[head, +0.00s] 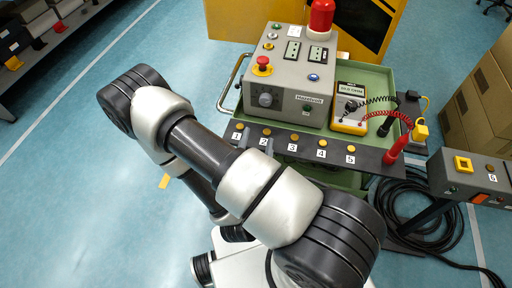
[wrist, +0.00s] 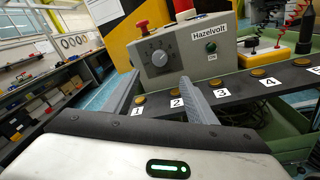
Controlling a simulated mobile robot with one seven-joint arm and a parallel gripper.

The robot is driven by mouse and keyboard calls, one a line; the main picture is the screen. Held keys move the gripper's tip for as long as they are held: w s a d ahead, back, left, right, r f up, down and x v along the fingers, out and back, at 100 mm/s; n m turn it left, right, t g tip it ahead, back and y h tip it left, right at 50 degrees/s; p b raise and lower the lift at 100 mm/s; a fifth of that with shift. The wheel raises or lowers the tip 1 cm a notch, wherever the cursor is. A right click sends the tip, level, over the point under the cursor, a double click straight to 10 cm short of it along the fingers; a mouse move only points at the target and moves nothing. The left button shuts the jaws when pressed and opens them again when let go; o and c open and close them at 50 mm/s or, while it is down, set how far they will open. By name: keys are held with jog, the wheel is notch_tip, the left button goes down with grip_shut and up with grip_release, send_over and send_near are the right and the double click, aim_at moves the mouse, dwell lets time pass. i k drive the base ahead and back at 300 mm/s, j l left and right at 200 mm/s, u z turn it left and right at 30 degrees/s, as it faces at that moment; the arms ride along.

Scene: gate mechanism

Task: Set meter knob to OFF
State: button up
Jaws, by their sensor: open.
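The yellow meter (head: 350,97) with a white face stands on the green cart, right of the grey Hazelvolt box. Its black knob (head: 351,106) shows in the head view below a display that seems to read in OHM. I cannot tell the knob's setting. In the wrist view only the meter's lower part (wrist: 266,58) shows, at the upper right. My gripper (wrist: 158,92) is open and empty, with its fingers apart near the numbered strip in front of the box, left of the meter. In the head view my arm mostly hides it.
The Hazelvolt box (head: 287,95) carries a dial (wrist: 158,58), a red button (head: 262,64) and a red beacon (head: 321,17). Red and black probe leads (head: 395,148) hang right of the meter. The strip (head: 375,160) has several yellow buttons.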

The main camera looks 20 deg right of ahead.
aim_at(350, 103)
jog(key=z, duration=1.4)
